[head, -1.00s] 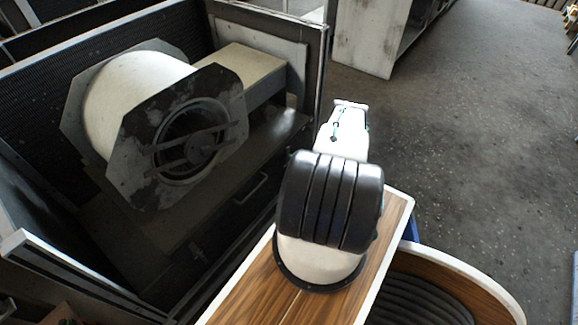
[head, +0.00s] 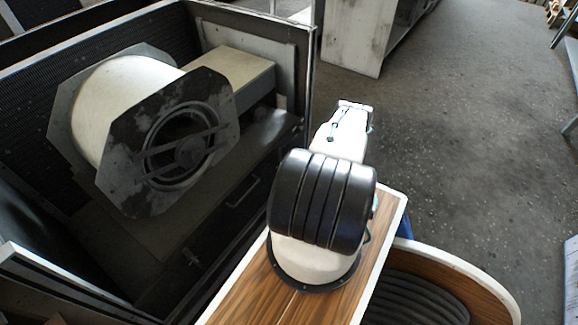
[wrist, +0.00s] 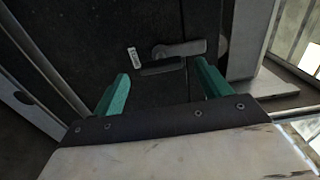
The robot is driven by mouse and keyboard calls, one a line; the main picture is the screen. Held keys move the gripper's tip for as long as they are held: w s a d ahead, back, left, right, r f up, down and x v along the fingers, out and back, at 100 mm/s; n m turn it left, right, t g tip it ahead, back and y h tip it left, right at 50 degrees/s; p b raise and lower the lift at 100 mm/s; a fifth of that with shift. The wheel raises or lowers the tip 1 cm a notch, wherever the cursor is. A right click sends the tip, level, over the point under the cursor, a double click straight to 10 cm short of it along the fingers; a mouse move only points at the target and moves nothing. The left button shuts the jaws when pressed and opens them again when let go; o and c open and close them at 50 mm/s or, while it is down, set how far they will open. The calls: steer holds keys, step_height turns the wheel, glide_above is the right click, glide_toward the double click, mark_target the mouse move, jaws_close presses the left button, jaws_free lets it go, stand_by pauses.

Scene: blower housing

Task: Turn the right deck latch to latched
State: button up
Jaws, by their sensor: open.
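In the wrist view, a grey latch lever (wrist: 180,48) lies roughly level across a dark panel (wrist: 95,28), with its rounder end at the left. A dark raised bar or slot (wrist: 163,67) is just below it. My gripper (wrist: 162,76) has its two green fingers apart, with nothing between them; the lever shows beyond the fingertips, apart from them. I cannot tell from these views whether this is the right deck latch. In the head view, the blower housing (head: 168,135) stands at the left with its deck below; my gripper is hidden there behind my arm.
A small white label (wrist: 134,57) is left of the lever. A metal rail (wrist: 45,60) runs along the panel's left side. In the head view, a bar handle (head: 243,192) is low on the housing.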

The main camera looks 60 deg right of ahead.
steer(key=shift+s, duration=1.6)
